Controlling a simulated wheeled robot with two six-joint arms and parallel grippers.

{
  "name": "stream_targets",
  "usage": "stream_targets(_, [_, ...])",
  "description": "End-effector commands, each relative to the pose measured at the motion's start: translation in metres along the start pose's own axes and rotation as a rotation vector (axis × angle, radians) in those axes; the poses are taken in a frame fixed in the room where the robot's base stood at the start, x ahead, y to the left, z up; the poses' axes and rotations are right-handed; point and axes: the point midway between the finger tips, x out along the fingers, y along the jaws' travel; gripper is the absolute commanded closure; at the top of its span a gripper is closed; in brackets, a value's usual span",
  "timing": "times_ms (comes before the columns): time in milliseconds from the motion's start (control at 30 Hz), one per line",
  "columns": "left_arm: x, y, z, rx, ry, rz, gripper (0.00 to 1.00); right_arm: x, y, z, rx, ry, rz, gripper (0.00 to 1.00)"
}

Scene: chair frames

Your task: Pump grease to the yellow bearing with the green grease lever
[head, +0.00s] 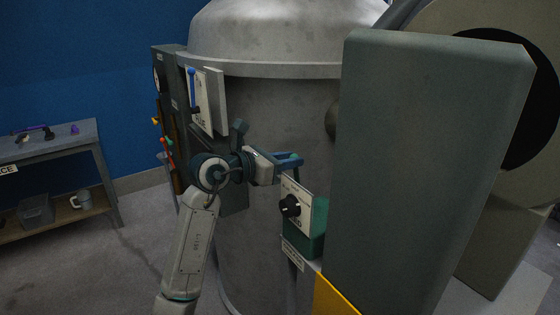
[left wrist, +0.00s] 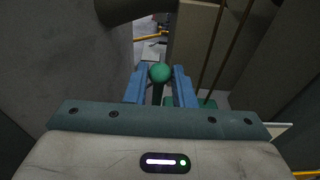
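The green ball knob (left wrist: 160,73) of the grease lever stands on a dark stem between the two blue fingers of my left gripper (left wrist: 160,86) in the left wrist view. Small gaps show on both sides of the knob, so the fingers are open around it. In the head view my left gripper (head: 290,160) is just above the green pump box (head: 319,226), which has a white front plate and a black dial (head: 290,206). The knob is hidden there by the fingers. I cannot make out the yellow bearing. My right gripper is out of view.
A large grey cabinet (head: 430,170) stands close to the right of the pump box. A grey tank (head: 285,95) rises behind my left arm. A panel with a blue lever (head: 192,88) is at its left. A workbench (head: 60,140) stands far left, with open floor before it.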

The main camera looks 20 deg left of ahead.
Motion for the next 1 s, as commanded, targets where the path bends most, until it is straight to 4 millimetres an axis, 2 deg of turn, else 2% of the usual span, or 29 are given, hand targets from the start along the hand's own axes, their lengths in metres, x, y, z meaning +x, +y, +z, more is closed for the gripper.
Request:
stream_targets(233, [-0.004, 0.0, -0.004, 0.002, 0.002, 0.001, 0.92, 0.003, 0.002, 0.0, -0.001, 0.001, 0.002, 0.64])
stream_targets(733, [-0.052, 0.001, -0.034, 0.002, 0.004, 0.002, 0.92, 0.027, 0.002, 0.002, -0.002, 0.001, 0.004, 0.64])
stream_targets(1000, [-0.056, 0.0, -0.033, 0.0, 0.001, 0.0, 0.92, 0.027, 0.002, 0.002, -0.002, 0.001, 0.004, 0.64])
